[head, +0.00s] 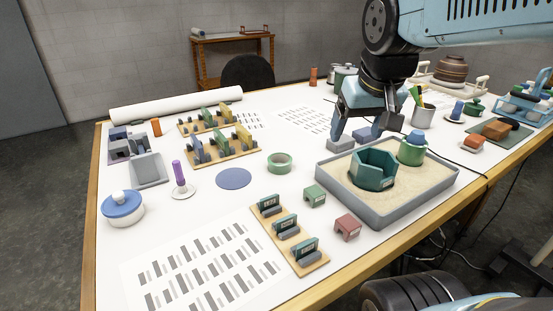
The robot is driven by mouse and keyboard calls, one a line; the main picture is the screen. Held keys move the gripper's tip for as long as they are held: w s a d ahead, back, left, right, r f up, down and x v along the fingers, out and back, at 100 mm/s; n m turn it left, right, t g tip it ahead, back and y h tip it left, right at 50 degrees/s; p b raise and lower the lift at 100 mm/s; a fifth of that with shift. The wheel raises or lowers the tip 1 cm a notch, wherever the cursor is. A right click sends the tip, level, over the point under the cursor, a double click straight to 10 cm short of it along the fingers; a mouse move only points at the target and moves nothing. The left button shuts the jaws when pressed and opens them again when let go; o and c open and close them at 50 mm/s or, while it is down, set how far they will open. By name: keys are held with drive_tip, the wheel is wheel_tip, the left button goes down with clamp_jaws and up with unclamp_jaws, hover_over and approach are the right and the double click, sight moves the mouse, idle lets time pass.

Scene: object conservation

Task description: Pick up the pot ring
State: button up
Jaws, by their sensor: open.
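Two ring-like things show, and I cannot tell for certain which one is the pot ring. A teal, many-sided hollow ring (372,169) with thick walls stands in the sand of a grey tray (381,212); its near side looks lower or cut away. A small pale green round ring (279,168) lies flat on the white table to the left of the tray. My gripper (365,133) hangs above the table behind the tray, pointing down, its jaws open. It is apart from both rings, and I see nothing held between its fingers.
A green block (314,196), a red block (347,227) and a wooden rack (290,240) are in front. Bare table surrounds the pale green ring.

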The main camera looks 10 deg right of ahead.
drive_tip(key=o, duration=0.4)
drive_tip(key=w+a, duration=0.1)
drive_tip(key=w, duration=0.2)
drive_tip(key=w+a+g, duration=0.1)
drive_tip(key=w+a, duration=0.1)
drive_tip(key=w, duration=0.2)
drive_tip(key=w+a+f+g, duration=0.1)
drive_tip(key=w+a, duration=0.1)
drive_tip(key=w, duration=0.2)
drive_tip(key=shift+n, duration=0.3)
drive_tip(key=shift+c, duration=0.2)
drive_tip(key=g, duration=0.3)
hover_over(279, 159)
drive_tip(key=s, duration=0.3)
wheel_tip(279, 159, down, 6)
drive_tip(key=f, duration=1.3)
drive_tip(key=shift+w+a+f, duration=0.1)
drive_tip(key=shift+w+f, duration=0.05)
drive_tip(key=shift+w, duration=0.15)
